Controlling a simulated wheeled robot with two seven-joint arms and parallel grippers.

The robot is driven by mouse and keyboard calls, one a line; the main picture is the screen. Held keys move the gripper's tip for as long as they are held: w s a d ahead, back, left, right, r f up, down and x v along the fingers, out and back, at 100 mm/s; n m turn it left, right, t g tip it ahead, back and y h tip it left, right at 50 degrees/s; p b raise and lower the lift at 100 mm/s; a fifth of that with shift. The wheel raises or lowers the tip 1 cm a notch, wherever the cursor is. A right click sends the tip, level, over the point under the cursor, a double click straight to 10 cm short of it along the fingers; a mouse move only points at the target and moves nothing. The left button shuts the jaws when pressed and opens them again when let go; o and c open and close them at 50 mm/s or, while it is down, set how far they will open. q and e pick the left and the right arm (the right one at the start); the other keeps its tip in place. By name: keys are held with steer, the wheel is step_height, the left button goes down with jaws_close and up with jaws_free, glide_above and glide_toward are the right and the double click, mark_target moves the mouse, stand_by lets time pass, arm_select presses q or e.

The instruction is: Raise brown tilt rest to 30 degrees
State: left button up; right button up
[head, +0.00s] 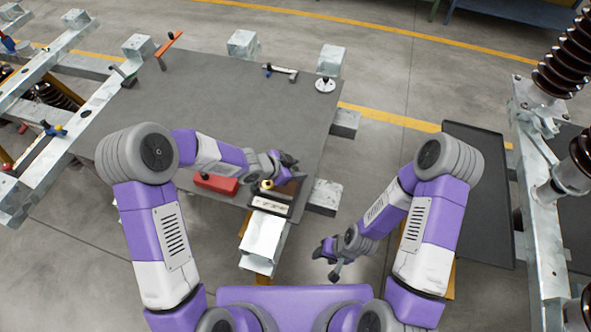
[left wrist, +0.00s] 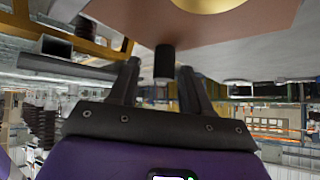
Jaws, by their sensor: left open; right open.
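The brown tilt rest (head: 291,188) is at the front right corner of the dark table, partly hidden by my left gripper (head: 292,165). A gold round part (head: 267,184) sits on it, and a pale labelled plate (head: 270,206) is in front. In the left wrist view, the brown plate (left wrist: 115,17) fills the top, with a gold disc at the edge. A black peg (left wrist: 164,62) stands between the two open fingers, with gaps on both sides. The rest's angle cannot be read. My right gripper (head: 328,263) is open and empty, off the table at lower right.
A red block (head: 215,183) with a black knob is left of the rest. The dark table (head: 230,110) is mostly clear; a wrench-like tool (head: 281,70) and white disc (head: 325,85) lie at its far edge. Frames with insulators (head: 545,190) stand at right.

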arm_select(q)
jaws_close()
stand_by(0.3)
steer(key=shift+s+d+f, duration=0.1)
steer(key=shift+f, duration=0.05)
stand_by(1.1)
jaws_free()
